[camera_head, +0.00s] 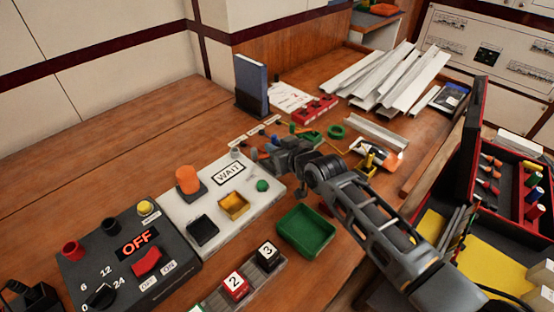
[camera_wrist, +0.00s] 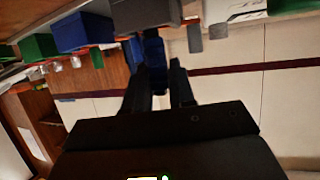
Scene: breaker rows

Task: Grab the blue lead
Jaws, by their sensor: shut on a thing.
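My gripper (camera_head: 272,160) is over the far right end of the white WAIT panel (camera_head: 215,213), among small coloured plugs. In the wrist view the two dark fingers (camera_wrist: 160,90) are closed around a blue piece, the blue lead (camera_wrist: 153,52). Its upper end meets a grey block (camera_wrist: 145,14); I cannot tell whether it is seated in it. In the head view my gripper and arm hide much of this spot. A larger blue block (camera_wrist: 85,32) and a green block (camera_wrist: 38,47) are at the left of the wrist view.
A black OFF control box (camera_head: 130,255) stands front left. A green tray (camera_head: 305,231) and numbered blocks (camera_head: 235,287) lie in front. A blue book (camera_head: 251,83) stands behind. White channels (camera_head: 385,78) are piled back right, and an open red toolbox (camera_head: 470,140) is at right.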

